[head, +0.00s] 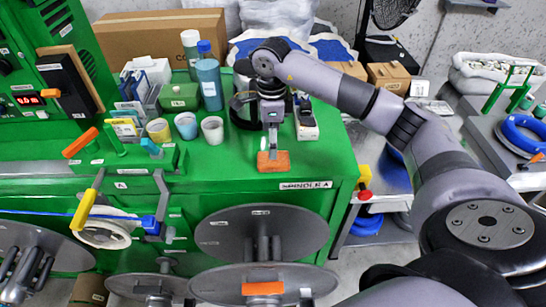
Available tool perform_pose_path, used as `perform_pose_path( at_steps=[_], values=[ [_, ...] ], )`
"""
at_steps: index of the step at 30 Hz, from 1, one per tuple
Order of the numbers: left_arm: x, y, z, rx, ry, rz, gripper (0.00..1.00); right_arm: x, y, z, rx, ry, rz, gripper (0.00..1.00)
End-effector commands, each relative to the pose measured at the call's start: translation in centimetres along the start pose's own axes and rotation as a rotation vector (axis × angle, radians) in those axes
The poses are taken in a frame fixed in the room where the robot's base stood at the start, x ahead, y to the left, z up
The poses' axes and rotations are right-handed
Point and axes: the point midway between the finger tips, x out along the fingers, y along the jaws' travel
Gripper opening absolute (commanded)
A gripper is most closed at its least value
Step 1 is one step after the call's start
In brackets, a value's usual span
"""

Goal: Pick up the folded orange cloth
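The folded orange cloth (274,164) is a small flat orange block near the front edge of the green bench top. My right gripper (271,146) comes in from the right and points down, its fingertips directly at the cloth's upper edge. The fingers are small and seen nearly edge-on, so I cannot tell whether they are open or closed on the cloth. My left gripper is not in view.
Several cups (212,129), a blue bottle (208,82) and a green box (179,96) stand left of the gripper. A black-and-white object (307,120) lies close to its right. Large grey reels (225,233) sit below the bench edge. Bare green bench top lies left of the cloth.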

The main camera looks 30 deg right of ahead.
Motion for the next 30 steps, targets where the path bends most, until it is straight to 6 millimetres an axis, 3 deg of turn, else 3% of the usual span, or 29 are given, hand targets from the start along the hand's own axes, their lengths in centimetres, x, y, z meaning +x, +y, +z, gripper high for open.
perform_pose_path(
  at_steps=[3,6,12,18,25,30],
  values=[
    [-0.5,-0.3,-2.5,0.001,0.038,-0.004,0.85,1.0,0.0,0.0,0.000,0.000,0.001,0.78],
    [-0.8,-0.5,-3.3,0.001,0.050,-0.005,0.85,1.5,0.0,0.0,0.000,-0.001,0.001,0.78],
    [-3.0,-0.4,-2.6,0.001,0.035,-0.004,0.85,4.0,0.1,-0.4,0.001,0.002,0.005,0.78],
    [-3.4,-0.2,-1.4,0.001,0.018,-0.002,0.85,6.3,0.0,-0.3,0.000,-0.001,0.001,0.78],
    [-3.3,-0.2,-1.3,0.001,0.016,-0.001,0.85,6.5,0.0,-0.3,0.000,-0.002,-0.002,0.78],
    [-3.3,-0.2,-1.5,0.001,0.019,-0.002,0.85,6.5,0.0,-0.3,0.000,-0.002,-0.002,0.66]
  ],
)
